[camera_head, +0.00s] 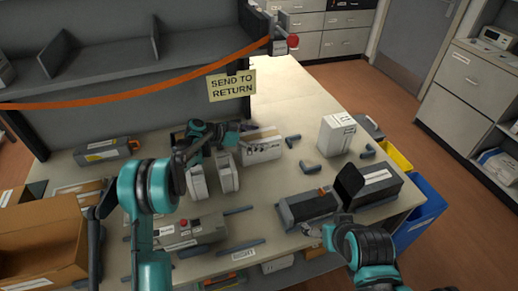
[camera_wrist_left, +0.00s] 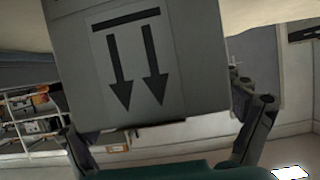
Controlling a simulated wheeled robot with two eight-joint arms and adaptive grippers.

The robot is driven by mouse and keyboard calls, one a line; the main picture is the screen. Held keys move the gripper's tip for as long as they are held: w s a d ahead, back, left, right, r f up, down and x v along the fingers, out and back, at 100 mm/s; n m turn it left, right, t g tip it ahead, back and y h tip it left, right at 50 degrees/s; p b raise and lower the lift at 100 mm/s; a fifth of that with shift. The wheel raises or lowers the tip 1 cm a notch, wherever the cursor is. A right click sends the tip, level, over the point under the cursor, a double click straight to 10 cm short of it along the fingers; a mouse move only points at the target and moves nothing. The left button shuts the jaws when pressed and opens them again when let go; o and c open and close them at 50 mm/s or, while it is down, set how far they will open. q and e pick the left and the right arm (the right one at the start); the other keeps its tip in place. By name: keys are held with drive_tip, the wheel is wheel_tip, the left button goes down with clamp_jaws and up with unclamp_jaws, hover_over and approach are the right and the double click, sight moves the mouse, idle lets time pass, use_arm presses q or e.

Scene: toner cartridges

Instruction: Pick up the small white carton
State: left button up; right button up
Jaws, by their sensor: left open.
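A white carton (camera_head: 262,151) with dark printing lies on the table near the middle, just beyond my left arm. A taller white box (camera_head: 337,135) stands upright to its right, apart from it. My left gripper (camera_head: 256,132) is open at the back side of the nearer carton. In the left wrist view a pale carton face (camera_wrist_left: 195,60) with two printed arrows fills the centre. My left gripper's fingers (camera_wrist_left: 168,125) are spread toward its two lower sides; contact cannot be told.
Two white rounded units (camera_head: 227,172) stand near my left forearm. Dark cartridges (camera_head: 308,207) and a grey machine (camera_head: 190,232) lie nearer the front. A grey partition (camera_head: 130,90) rises behind.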

use_arm(q)
drive_tip(key=c, duration=1.7)
drive_tip(key=shift+r, duration=0.15)
drive_tip(key=shift+c, duration=0.2)
